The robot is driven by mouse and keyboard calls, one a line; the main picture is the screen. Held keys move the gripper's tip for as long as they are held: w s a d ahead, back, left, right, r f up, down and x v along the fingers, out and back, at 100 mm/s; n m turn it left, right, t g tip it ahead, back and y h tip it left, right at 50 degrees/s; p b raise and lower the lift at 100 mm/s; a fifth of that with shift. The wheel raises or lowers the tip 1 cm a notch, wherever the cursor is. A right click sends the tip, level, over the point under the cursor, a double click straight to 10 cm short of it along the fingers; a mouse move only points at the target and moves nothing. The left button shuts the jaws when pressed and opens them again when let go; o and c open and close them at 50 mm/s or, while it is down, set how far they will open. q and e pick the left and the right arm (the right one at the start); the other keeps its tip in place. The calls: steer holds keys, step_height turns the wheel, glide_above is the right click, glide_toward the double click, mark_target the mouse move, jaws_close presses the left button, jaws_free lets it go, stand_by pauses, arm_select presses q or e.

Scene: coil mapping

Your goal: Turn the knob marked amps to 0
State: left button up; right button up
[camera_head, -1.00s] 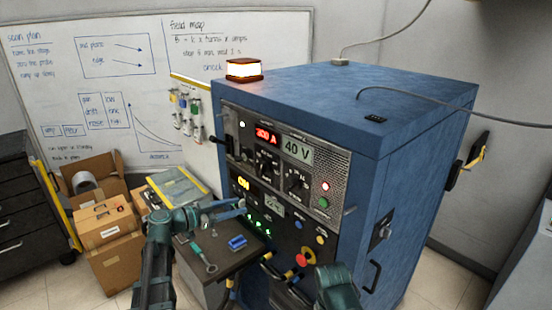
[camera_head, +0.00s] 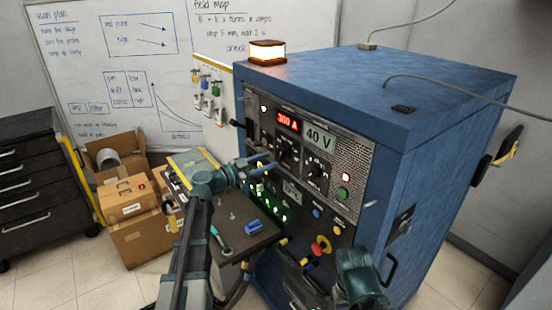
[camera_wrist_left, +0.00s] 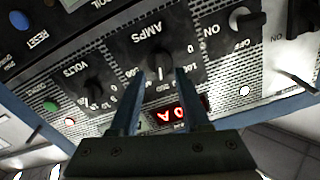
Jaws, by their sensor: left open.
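The amps knob (camera_wrist_left: 158,62) is black with a ring of numbers and the word AMPS, on the power cabinet's control panel. It also shows in the head view (camera_head: 287,153). The red display (camera_head: 288,121) reads 300 A. My left gripper (camera_wrist_left: 154,76) is open, its two fingertips either side of the amps knob in the wrist view. I cannot tell whether they touch it. In the head view the left gripper (camera_head: 262,164) reaches the panel from the left. My right arm shows at the lower right, but its jaws are not clear.
The volts knob (camera_wrist_left: 93,88) and an on/off switch (camera_wrist_left: 247,20) flank the amps knob. A red and yellow emergency button (camera_head: 320,246) sits lower on the blue cabinet (camera_head: 450,100). A small table (camera_head: 258,240) with tools stands below my left arm.

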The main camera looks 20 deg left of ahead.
mark_target(280, 156)
arm_select(q)
steer(key=shift+x, duration=1.95)
jaws_close()
